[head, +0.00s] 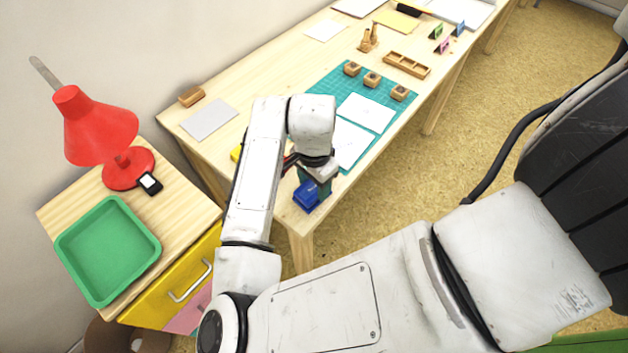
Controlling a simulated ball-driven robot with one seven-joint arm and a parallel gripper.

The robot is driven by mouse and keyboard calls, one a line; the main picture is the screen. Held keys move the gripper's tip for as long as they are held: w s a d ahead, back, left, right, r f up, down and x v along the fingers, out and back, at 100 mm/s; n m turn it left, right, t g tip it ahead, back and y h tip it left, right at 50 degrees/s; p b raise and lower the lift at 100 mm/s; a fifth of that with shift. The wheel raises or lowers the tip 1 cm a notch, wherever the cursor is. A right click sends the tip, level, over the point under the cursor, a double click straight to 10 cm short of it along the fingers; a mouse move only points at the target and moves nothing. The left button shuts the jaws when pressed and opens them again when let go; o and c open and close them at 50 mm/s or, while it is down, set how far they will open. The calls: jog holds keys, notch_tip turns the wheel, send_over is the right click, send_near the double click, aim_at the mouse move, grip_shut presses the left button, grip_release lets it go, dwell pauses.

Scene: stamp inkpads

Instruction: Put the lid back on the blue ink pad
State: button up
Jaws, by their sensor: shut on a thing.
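My gripper (317,184) is at the near corner of the wooden table, pointing down. It is shut on a blue piece, the lid as far as I can tell, mostly hidden by the fingers. The blue ink pad (307,198) shows as a blue boxy shape directly below and beside the fingers, near the table edge. Lid and pad blend together here, so I cannot tell whether they touch or how the lid is seated.
A yellow item (236,153) and a red item (289,160) are partly hidden by my arm. A teal mat (330,84) holds white sheets and several wooden stamps (372,79). A green tray (108,250) and red lamp (97,125) stand on the side cabinet.

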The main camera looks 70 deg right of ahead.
jog(key=shift+f, duration=0.55)
dwell(1.5)
jog(key=o, duration=1.4)
jog(key=shift+r, duration=0.1)
jog(key=shift+r+p, duration=2.75)
jog(key=shift+r, duration=0.65)
jog(key=shift+c, duration=0.2)
grip_shut()
